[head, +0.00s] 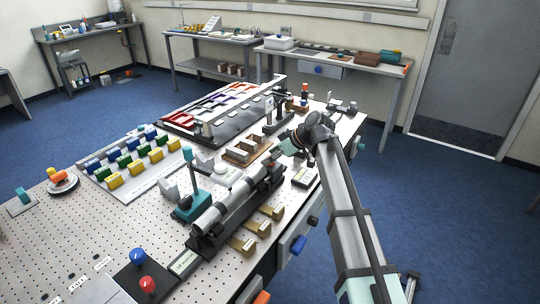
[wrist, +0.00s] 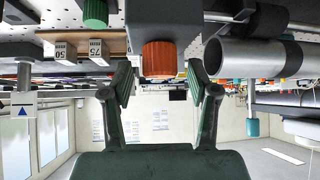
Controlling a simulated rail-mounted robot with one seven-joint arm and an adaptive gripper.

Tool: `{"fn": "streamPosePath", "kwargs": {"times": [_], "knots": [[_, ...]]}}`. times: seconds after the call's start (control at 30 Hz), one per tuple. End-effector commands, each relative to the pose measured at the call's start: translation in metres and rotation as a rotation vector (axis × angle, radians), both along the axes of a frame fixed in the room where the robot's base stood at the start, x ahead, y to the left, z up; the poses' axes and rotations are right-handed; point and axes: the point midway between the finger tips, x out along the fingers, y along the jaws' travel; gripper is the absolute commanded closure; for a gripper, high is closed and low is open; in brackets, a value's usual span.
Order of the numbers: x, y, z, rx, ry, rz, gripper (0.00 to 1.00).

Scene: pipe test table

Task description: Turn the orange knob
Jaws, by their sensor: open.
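The orange knob (wrist: 159,58) is ridged and sits on the end of a grey block (wrist: 152,18) in the wrist view, which appears upside down. My gripper (wrist: 159,82) is open, with one green-padded finger on each side of the knob's line. A gap shows on both sides, and neither finger visibly touches the knob. I cannot tell how far the fingertips reach along it. In the head view, my gripper (head: 288,147) is low over the table beside the grey pipe assembly. I cannot make out this knob there; my arm may hide it.
A large grey pipe (wrist: 250,57) lies close to the right finger in the wrist view. A green knob (wrist: 96,12) and numbered blocks (wrist: 65,53) are at the left. In the head view, the pegboard table (head: 85,233) is crowded with fixtures, including a teal lever stand (head: 188,205).

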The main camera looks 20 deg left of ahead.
Motion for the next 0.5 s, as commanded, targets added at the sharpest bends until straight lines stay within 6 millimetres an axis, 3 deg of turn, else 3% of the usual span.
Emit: {"fn": "streamPosePath", "kwargs": {"times": [0.4,0.47,0.5], "knots": [[0.0002,0.0058,-0.0062,0.0,0.0,0.0,0.4],[0.0002,0.0057,-0.0062,0.0,0.0,0.0,0.58],[0.0002,0.0058,-0.0061,0.0,0.0,0.0,0.72]]}}
